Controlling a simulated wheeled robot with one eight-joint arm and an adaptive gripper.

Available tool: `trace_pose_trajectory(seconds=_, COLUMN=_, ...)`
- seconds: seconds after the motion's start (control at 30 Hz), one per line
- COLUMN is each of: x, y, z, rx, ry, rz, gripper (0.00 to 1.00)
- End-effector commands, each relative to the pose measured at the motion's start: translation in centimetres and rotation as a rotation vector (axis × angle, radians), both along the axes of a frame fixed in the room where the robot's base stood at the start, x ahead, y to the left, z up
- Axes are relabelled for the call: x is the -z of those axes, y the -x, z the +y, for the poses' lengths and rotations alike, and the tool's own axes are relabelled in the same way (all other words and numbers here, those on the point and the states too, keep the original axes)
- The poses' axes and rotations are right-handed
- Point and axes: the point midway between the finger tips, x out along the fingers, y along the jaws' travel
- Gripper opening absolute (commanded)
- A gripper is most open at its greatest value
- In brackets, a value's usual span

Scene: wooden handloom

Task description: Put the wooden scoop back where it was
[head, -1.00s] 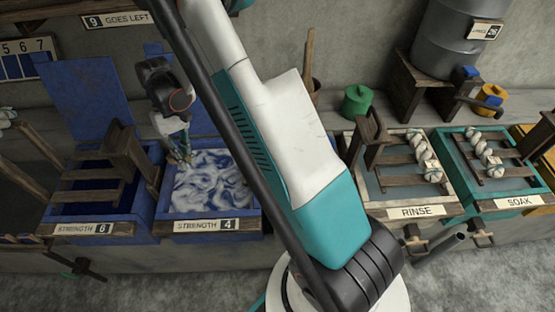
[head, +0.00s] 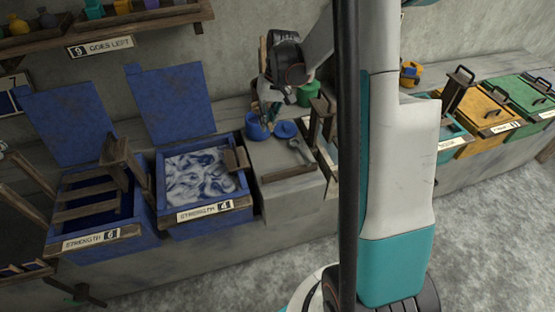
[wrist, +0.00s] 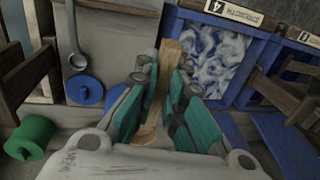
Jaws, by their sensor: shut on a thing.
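My gripper (wrist: 160,105) is shut on the wooden scoop (wrist: 172,58), whose pale brown length runs between the teal fingers in the wrist view. In the head view my gripper (head: 271,108) hangs over the bench at a blue pot (head: 257,127); the scoop can barely be made out there. A blue lid (head: 286,129) lies right of the pot.
A metal ladle (head: 300,150) lies near the bench front. A green pot (head: 308,93) stands behind. Left is the open blue vat labelled Strength 4 (head: 200,183), with swirled white-blue liquid. A wooden frame (head: 318,125) stands close right of my gripper.

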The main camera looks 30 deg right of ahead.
Motion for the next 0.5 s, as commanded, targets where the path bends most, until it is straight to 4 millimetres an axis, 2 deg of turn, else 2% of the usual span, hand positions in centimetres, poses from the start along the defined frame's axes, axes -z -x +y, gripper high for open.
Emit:
trace_pose_trajectory(seconds=0.07, x=0.4, y=0.0, z=-0.2, rx=0.004, ry=0.001, rz=-0.004, gripper=0.0)
trace_pose_trajectory(seconds=0.17, x=2.2, y=0.0, z=-0.3, rx=0.004, ry=0.002, rz=-0.005, gripper=0.0)
trace_pose_trajectory(seconds=0.5, x=10.6, y=-0.1, z=-0.2, rx=0.004, ry=0.002, rz=-0.005, gripper=0.0)
